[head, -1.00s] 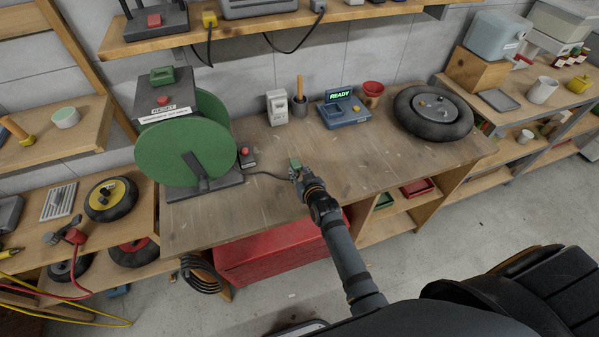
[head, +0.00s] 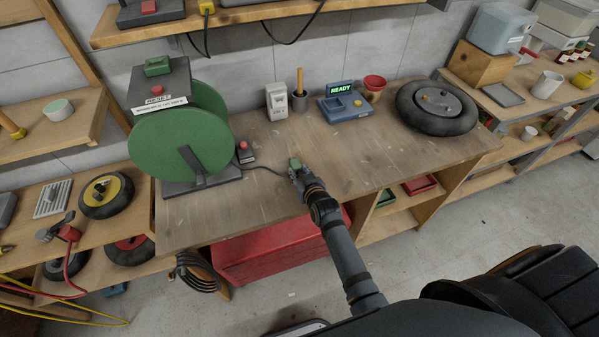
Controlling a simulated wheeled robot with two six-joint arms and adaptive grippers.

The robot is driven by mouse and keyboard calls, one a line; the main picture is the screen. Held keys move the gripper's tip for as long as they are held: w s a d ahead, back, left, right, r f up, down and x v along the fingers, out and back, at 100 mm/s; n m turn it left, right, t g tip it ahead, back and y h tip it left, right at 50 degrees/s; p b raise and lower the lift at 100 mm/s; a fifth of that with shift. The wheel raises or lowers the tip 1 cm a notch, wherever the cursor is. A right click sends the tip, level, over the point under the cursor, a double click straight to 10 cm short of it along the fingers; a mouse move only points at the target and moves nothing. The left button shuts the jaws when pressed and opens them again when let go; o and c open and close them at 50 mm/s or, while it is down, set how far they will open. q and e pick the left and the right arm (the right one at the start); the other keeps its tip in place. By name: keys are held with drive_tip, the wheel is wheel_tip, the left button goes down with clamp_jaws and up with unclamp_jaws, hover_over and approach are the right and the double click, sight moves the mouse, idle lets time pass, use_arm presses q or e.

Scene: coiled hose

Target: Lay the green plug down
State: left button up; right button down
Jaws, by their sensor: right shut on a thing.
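The green plug (head: 295,163) is a small green piece at the tip of my right gripper (head: 297,170). My right gripper is shut on it, over the front middle of the wooden workbench (head: 260,210). A dark cable (head: 263,169) runs from beside the green reel to the plug. I cannot tell whether the plug touches the bench top. My left gripper is not in view.
A large green reel (head: 180,150) stands on the left of the bench, with a small red-button box (head: 245,152) beside it. A blue device reading READY (head: 345,104), a red cup (head: 374,86) and a wheel (head: 437,106) stand behind and right. The bench around the gripper is clear.

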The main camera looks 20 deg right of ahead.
drive_tip(key=shift+f, duration=0.3)
drive_tip(key=c, duration=0.9)
unclamp_jaws()
drive_tip(key=v, duration=0.7)
drive_tip(key=shift+s+r, duration=0.2)
drive_tip(key=shift+s, duration=0.1)
drive_tip(key=shift+w, duration=0.1)
